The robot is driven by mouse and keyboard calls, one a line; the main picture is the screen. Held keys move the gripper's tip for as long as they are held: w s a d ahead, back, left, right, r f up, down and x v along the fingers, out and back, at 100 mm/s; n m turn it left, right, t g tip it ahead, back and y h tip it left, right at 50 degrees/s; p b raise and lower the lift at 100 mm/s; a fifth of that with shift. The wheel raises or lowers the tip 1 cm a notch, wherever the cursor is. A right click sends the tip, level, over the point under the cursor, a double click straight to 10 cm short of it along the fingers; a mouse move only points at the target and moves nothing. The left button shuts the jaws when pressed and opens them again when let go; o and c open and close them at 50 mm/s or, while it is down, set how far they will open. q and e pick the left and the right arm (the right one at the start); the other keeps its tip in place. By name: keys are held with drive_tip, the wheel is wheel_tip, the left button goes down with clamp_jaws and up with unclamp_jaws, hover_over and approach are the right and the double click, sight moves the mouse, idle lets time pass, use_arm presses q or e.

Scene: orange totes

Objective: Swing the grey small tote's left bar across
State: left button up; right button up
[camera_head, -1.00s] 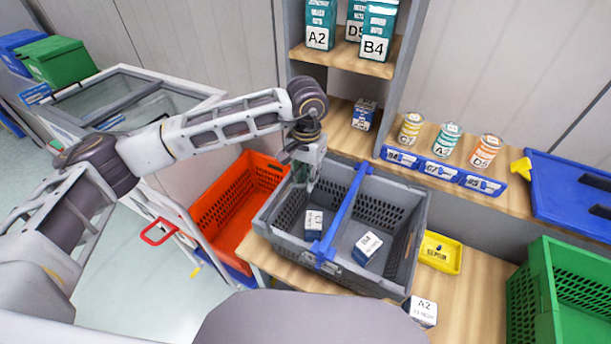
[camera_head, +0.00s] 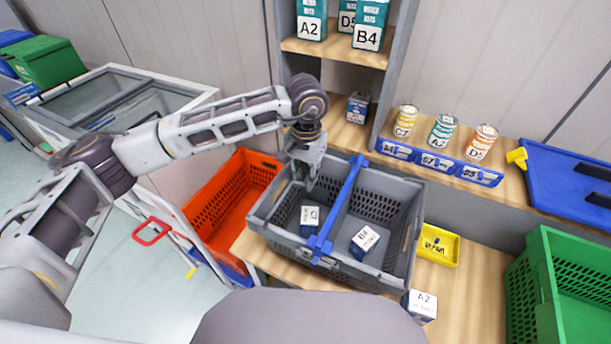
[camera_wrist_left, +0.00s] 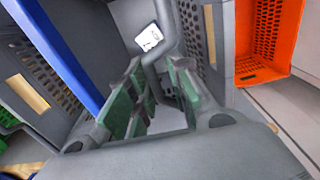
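The grey small tote (camera_head: 400,275) stands on the wooden bench. A blue bar (camera_head: 345,200) spans its middle from back rim to front rim, and also shows in the left wrist view (camera_wrist_left: 62,62). A box C7 (camera_head: 310,220) lies left of the bar, a box B4 (camera_head: 364,240) right of it. My left gripper (camera_head: 310,182) points down over the tote's back left part, left of the blue bar. Its green-padded fingers (camera_wrist_left: 152,95) are apart, and a grey bent rod (camera_wrist_left: 165,40) shows between them; I cannot tell whether they touch it. My right gripper is not in view.
An orange tote (camera_head: 215,205) stands left of the grey tote, with a red-handled trolley (camera_head: 152,232) beyond. A yellow tray (camera_head: 438,246) and box A2 (camera_head: 421,306) are to its right, a green crate (camera_head: 535,290) further right. Shelf and cans (camera_head: 441,131) stand behind.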

use_arm(q)
drive_tip(key=shift+s+d+f+b, duration=0.15)
drive_tip(key=shift+d+f+b, duration=0.3)
drive_tip(key=shift+f+b, duration=0.3)
drive_tip(key=shift+f, duration=0.1)
drive_tip(key=o, duration=0.9)
drive_tip(key=shift+c, duration=0.2)
drive_tip(key=shift+r, duration=0.2)
drive_tip(key=shift+r, duration=0.1)
drive_tip(key=shift+r+p, duration=1.4)
drive_tip(key=shift+r, duration=3.4)
